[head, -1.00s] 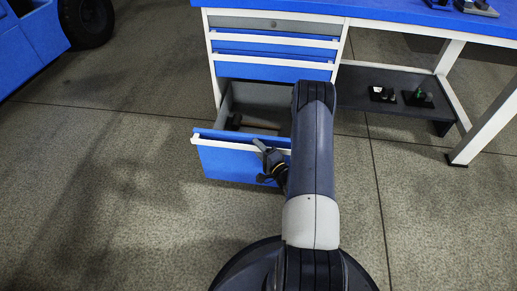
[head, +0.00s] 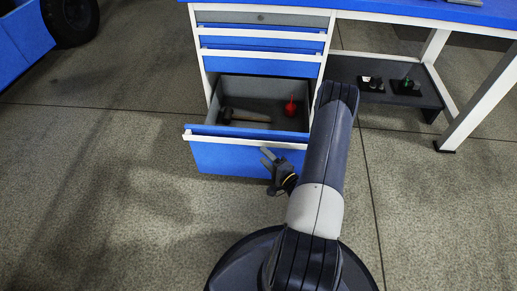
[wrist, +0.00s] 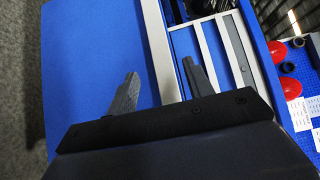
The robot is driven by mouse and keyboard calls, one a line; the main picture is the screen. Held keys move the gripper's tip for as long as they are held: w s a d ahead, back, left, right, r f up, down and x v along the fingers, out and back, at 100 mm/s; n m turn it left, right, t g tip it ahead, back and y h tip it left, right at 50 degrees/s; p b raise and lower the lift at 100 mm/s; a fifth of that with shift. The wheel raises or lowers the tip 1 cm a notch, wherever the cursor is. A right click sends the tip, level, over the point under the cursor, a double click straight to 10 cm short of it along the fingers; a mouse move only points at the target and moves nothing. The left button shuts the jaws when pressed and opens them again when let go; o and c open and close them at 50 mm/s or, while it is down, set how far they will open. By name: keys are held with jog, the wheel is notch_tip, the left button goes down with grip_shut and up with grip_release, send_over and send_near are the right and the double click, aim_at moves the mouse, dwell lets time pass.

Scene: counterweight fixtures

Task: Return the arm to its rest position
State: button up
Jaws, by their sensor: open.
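My gripper (head: 268,158) is in front of the open bottom drawer (head: 215,155) of the blue and white workbench, close to the drawer's blue front. In the wrist view, my gripper (wrist: 158,82) has its two dark fingers spread apart with nothing between them. The blue drawer front (wrist: 95,60) and its pale top edge lie beyond the fingers. I cannot tell from the frames whether a finger touches the drawer. My arm reaches forward from my base, and its upper part hides the drawer's right end.
In the drawer lie a hammer (head: 245,116) and a red object (head: 290,107). Closed drawers (head: 262,45) are above. A dark shelf (head: 385,75) at the right holds small items. A blue vehicle (head: 22,45) stands at the far left. The floor (head: 100,200) at the left is clear.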

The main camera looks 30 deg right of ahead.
aim_at(251, 143)
jog(key=shift+s+d, duration=0.1)
jog(key=shift+s, duration=0.65)
jog(key=w, duration=0.3)
jog(key=w+a+b, duration=0.1)
jog(key=w, duration=0.2)
jog(key=w+b, duration=0.1)
jog(key=w, duration=0.2)
jog(key=shift+w+a, duration=0.2)
jog(key=shift+a, duration=0.2)
jog(key=shift+w, duration=0.7)
jog(key=shift+a, duration=0.1)
